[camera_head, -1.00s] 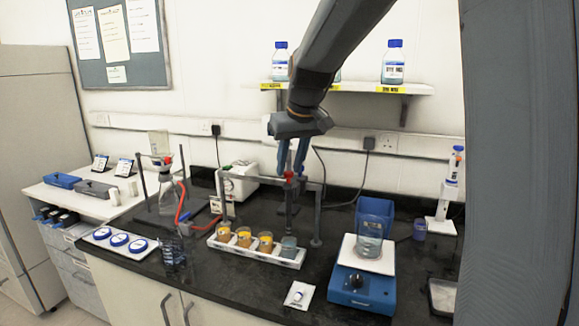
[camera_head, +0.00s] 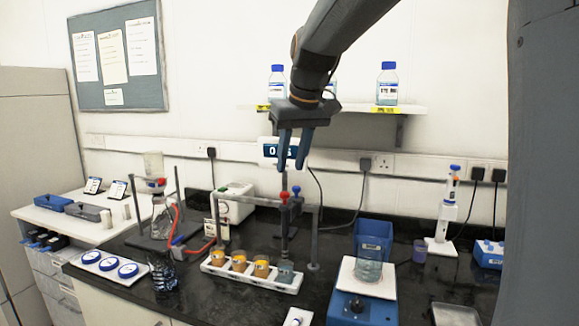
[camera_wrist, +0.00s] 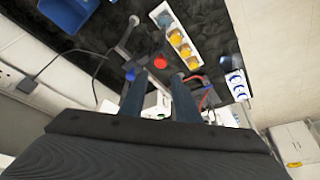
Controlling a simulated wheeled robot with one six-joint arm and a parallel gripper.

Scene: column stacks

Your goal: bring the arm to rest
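My gripper (camera_head: 292,165) hangs in the air in the head view, above the counter and in front of the wall shelf. Its two blue fingers point down and stand apart with nothing between them. Below the fingertips is a stand with a red knob (camera_head: 284,196). In the wrist view my gripper (camera_wrist: 158,82) also shows its two fingers apart and empty, with the red knob (camera_wrist: 160,63) beyond the tips.
A white tray (camera_head: 238,277) holds several cups on the black counter. A blue stirrer (camera_head: 352,306) carries a beaker (camera_head: 368,262), with a blue bin (camera_head: 375,229) behind. Bottles stand on the shelf (camera_head: 350,106). A pipette stand (camera_head: 440,245) is at right.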

